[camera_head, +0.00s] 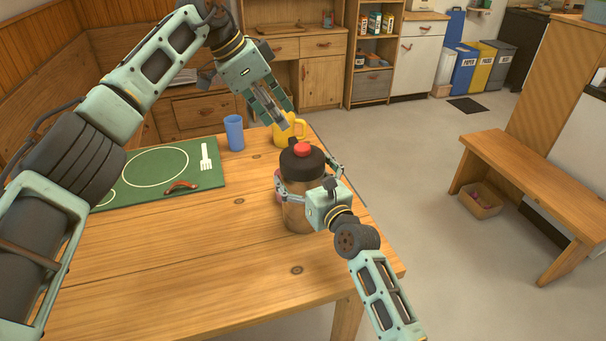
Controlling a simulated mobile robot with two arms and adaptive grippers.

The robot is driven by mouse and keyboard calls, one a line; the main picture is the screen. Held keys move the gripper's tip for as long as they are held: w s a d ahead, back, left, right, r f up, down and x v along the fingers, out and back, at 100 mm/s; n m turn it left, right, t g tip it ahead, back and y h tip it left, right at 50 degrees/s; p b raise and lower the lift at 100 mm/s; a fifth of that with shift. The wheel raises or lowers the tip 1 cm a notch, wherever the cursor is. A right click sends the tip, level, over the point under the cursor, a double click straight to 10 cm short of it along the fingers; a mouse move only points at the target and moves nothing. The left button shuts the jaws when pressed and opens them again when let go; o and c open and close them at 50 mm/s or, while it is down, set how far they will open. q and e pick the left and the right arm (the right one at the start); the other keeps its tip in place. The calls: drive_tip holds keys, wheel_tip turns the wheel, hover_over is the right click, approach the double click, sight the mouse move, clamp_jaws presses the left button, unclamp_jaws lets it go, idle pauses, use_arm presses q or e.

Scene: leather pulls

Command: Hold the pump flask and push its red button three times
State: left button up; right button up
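The pump flask (296,216) stands upright near the right edge of the wooden table. It has a brown body, a black top and a red button (302,149) on the top. My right gripper (305,178) is around the flask below its black top, with a finger on either side. It looks shut on the flask, though its palm hides part of the body. My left gripper (285,124) is above and behind the flask in the picture, pointing down. Its fingers look shut and empty, and its tips appear apart from the button.
A yellow mug (289,130) stands close behind the flask, and a blue cup (234,132) is left of it. The front of the table (190,270) is clear.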

drive_tip(key=c, duration=1.7)
use_arm(q)
drive_tip(key=shift+f, duration=0.15)
drive_tip(key=shift+c, duration=1.4)
use_arm(e)
drive_tip(key=shift+c, duration=0.2)
use_arm(q)
drive_tip(key=shift+s+d+f+h, duration=0.1)
drive_tip(key=shift+d+f+h, duration=0.05)
drive_tip(key=shift+f+h, duration=0.2)
drive_tip(key=shift+c, duration=1.1)
drive_tip(key=shift+s+d+f+h, duration=0.15)
drive_tip(key=shift+f+h, duration=0.15)
drive_tip(key=shift+h, duration=0.25)
drive_tip(key=shift+c, duration=0.9)
drive_tip(key=shift+s+f+h, duration=0.1)
drive_tip(key=shift+f+h, duration=0.05)
drive_tip(key=shift+h, duration=0.55)
clamp_jaws()
drive_tip(key=s+a+r+t+h, duration=0.2)
drive_tip(key=a+r+h, duration=0.1)
drive_tip(key=a+h, duration=0.2)
drive_tip(key=a, duration=0.2)
drive_tip(key=shift+a+r+t+h, duration=0.15)
drive_tip(key=shift+a+t+h, duration=0.15)
drive_tip(key=shift+a+t, duration=0.1)
drive_tip(key=shift+d, duration=0.1)
